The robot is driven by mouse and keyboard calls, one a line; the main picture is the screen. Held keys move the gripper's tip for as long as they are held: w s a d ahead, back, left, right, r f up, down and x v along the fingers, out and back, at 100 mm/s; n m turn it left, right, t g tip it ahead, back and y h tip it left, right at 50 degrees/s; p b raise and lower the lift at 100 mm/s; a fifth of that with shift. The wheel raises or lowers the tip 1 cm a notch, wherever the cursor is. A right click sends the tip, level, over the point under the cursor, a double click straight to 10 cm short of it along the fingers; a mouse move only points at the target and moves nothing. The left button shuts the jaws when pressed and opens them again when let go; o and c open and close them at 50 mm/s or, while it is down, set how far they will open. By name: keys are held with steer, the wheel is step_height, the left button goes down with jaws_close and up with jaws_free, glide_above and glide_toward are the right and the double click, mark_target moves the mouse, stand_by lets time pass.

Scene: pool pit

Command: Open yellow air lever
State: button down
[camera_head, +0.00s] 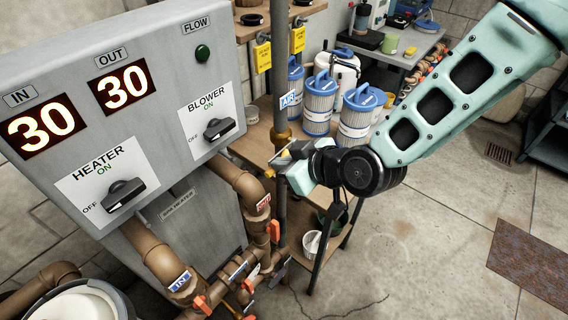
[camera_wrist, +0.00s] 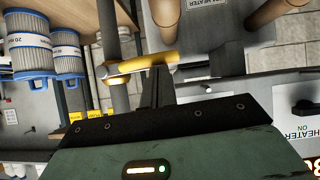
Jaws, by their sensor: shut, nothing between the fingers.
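The pipe bears an AIR label (camera_head: 289,99) above. My gripper (camera_wrist: 160,78) is shut with nothing between its fingers. Its fingertips are right at the lever's edge, near its middle; I cannot tell whether they touch. In the head view my gripper (camera_head: 280,163) is beside the grey pipe.
The grey heater panel (camera_head: 150,35) with HEATER and BLOWER switches stands at left. Brown pipes (camera_head: 240,185) with several orange-red valve handles run below it. A wooden shelf (camera_head: 262,150) with blue-white filter cartridges (camera_head: 320,100) stands behind the pipe. Open floor (camera_head: 430,240) lies at right.

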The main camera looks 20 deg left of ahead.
steer(key=w+d+f+n+t+b, duration=0.1)
steer(key=f+n+t+b, duration=0.4)
steer(key=b, duration=0.8)
steer(key=w+d+f+n+t+b, duration=0.1)
steer(key=w+f+n+t+b, duration=0.3)
steer(key=b, duration=1)
step_height(320, 180, down, 3)
steer(key=shift+w+d+r+n+t, duration=0.15)
steer(key=shift+w+n+t, duration=0.15)
steer(key=shift+n+t, duration=0.65)
steer(key=shift+n, duration=0.25)
